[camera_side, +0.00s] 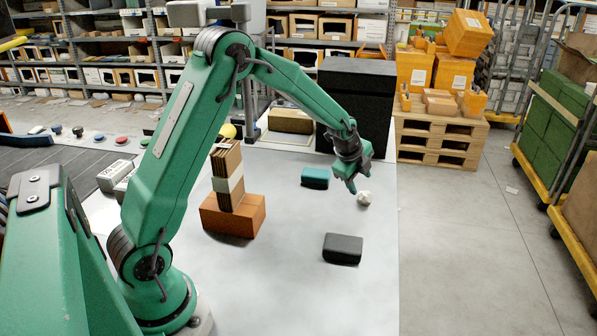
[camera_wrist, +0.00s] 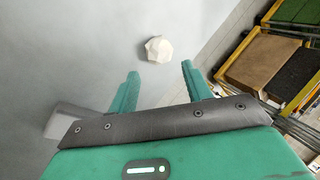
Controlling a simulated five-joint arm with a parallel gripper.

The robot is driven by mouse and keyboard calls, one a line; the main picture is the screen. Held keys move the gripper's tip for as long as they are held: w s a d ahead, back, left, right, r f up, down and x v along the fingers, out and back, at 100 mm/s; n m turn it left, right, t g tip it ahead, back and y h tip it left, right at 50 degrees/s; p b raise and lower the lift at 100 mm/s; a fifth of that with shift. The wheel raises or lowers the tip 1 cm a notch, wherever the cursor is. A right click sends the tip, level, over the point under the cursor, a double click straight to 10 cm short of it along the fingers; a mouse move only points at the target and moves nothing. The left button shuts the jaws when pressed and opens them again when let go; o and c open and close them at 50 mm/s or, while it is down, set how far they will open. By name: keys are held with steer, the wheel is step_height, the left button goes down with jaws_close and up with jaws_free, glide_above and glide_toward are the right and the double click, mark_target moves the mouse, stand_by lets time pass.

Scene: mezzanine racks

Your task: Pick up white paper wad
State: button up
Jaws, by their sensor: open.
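The white paper wad (camera_side: 363,198) lies on the pale work surface (camera_side: 300,285), near its right edge. My gripper (camera_side: 354,188) is just above and to the left of the wad in the side view, pointing down. In the wrist view the wad (camera_wrist: 158,49) is ahead of my gripper (camera_wrist: 160,72), beyond the fingertips and roughly in line with the gap between them. The two green fingers are spread apart with nothing between them. Whether a fingertip touches the wad is hard to tell in the side view, but they look apart in the wrist view.
A teal block (camera_side: 315,178) lies left of the wad and a black block (camera_side: 342,249) lies in front. An orange-brown box (camera_side: 233,216) with a banded cardboard stack (camera_side: 228,176) stands farther left. A large black box (camera_side: 355,105) stands behind.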

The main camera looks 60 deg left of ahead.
mark_target(363, 193)
steer(key=shift+x, duration=1.15)
steer(key=shift+f, duration=0.1)
steer(key=shift+x, duration=2.5)
steer(key=c, duration=0.6)
